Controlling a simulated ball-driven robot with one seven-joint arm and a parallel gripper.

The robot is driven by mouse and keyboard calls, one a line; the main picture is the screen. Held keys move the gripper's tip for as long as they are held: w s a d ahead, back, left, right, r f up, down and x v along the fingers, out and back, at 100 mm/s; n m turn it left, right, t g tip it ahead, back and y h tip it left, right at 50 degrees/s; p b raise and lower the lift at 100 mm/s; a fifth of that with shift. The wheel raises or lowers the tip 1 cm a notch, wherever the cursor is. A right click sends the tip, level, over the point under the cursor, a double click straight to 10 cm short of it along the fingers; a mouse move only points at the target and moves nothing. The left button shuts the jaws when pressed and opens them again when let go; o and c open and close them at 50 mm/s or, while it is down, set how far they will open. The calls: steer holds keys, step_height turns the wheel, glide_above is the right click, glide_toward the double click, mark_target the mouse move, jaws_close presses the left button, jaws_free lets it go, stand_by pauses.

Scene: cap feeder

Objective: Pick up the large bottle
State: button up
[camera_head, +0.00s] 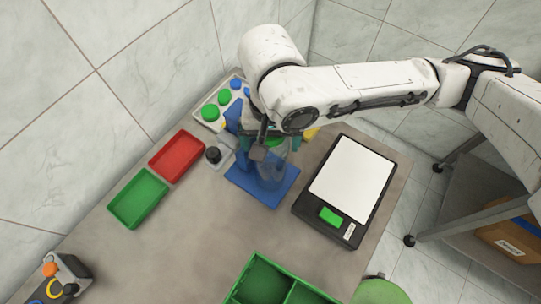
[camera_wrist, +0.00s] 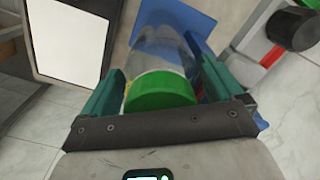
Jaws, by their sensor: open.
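The large bottle is clear with a green cap. In the head view the bottle (camera_head: 272,172) stands on the blue mat (camera_head: 283,192), partly hidden by my gripper (camera_head: 277,141), which is over its top. In the wrist view the bottle (camera_wrist: 157,52) lies between the two teal fingers of my gripper (camera_wrist: 155,58), with its green cap (camera_wrist: 161,91) nearest the camera. The fingers are apart, one on each side of the bottle. I cannot tell whether either finger touches it.
A black scale (camera_head: 314,213) with a white plate is to the right. Red (camera_head: 176,156) and green (camera_head: 138,198) trays lie to the left. A cap tray (camera_head: 204,116) is behind. A divided green box (camera_head: 254,283) is in front. Bare table lies between the mat and the box.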

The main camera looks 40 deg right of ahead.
steer(key=shift+f, duration=0.1)
steer(key=shift+c, duration=0.2)
steer(key=c, duration=1.6)
